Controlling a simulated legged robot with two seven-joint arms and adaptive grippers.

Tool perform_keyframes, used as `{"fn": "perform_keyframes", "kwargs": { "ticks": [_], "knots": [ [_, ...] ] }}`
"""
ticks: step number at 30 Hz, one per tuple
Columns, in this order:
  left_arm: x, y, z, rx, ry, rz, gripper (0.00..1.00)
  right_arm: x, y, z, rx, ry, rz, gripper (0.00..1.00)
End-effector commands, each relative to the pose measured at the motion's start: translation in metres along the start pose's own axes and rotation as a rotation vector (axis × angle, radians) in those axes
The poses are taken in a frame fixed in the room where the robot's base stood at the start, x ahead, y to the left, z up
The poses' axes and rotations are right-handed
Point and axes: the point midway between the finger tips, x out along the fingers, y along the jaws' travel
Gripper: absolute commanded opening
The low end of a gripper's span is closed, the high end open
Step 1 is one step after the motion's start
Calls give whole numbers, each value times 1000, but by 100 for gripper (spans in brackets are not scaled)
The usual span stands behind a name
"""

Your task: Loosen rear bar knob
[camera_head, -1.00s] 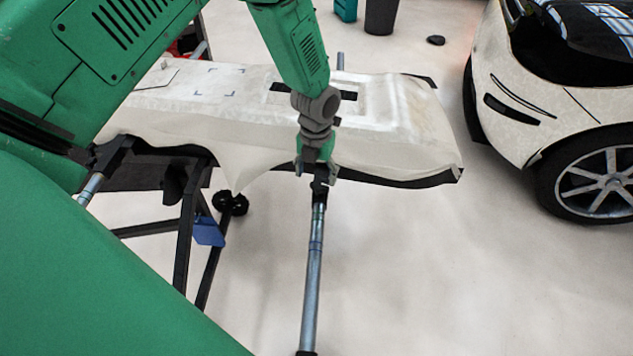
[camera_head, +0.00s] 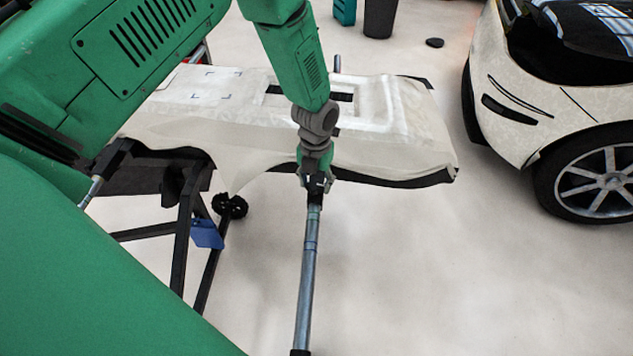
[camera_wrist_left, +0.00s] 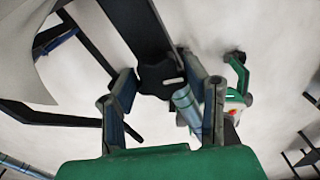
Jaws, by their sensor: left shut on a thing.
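The rear bar (camera_head: 308,270) is a metal tube that runs out from under the wrapped panel toward the bottom of the head view. Its knob is a dark piece at the bar's inner end, and it shows in the left wrist view (camera_wrist_left: 160,76) between the fingers. My left gripper (camera_head: 314,186) is at that end of the bar. In the left wrist view my left gripper (camera_wrist_left: 165,90) has its fingers on both sides of the dark knob and is shut on it. In the head view the gripper mostly hides the knob. My right gripper is not in view.
A panel (camera_head: 400,135) covered in pale wrap lies on a dark stand (camera_head: 183,235) behind the bar. A white car (camera_head: 540,100) stands at the right. A dark bin (camera_head: 380,18) is at the back. The floor right of the bar is clear.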

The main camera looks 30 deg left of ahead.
Motion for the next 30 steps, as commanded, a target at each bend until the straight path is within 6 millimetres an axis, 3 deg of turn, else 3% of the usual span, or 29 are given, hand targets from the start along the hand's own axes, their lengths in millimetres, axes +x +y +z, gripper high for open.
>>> {"fn": "perform_keyframes", "kwargs": {
  "ticks": [11, 30],
  "knots": [
    [-1, -1, -3, -182, 6, -3, 13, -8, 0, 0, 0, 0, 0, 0],
    [0, -2, -3, -781, 7, -4, 13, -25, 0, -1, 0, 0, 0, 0]
  ]
}}
